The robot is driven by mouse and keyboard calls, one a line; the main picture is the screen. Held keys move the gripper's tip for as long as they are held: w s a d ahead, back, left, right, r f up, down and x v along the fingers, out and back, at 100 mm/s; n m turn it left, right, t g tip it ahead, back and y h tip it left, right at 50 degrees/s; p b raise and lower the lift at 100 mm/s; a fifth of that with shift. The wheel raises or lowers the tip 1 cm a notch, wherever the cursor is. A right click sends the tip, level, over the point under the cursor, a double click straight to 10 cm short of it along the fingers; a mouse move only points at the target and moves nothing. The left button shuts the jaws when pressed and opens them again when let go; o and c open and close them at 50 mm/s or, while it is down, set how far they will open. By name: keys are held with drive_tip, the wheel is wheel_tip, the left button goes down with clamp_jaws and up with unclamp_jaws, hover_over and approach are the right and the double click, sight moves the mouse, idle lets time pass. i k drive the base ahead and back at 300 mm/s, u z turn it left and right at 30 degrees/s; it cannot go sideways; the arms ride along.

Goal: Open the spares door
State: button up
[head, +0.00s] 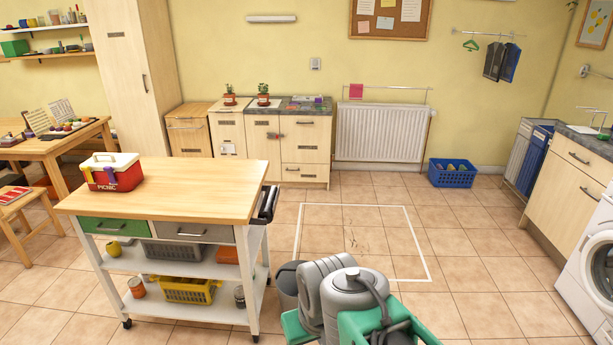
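No label is readable, so I cannot tell which door is the spares door. A pale wood cabinet door (263,151) with a dark label and a small knob is in the low unit at the back wall; it looks shut. A tall cabinet door (118,72) with a dark label and a bar handle stands at the upper left, also shut. My grey and green arm shows at the bottom centre, well short of these doors. My gripper's fingers do not show.
A wheeled trolley (190,187) with a red and white picnic box (112,172) stands front left, partly between me and the back cabinets. A blue basket (452,173) sits near the radiator (379,132). A washing machine (596,265) is right.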

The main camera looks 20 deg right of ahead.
sight(305, 174)
drive_tip(key=z, duration=1.15)
drive_tip(key=i, duration=5.55)
drive_tip(key=u, duration=3.05)
drive_tip(key=i, duration=1.7)
drive_tip(key=u, duration=0.05)
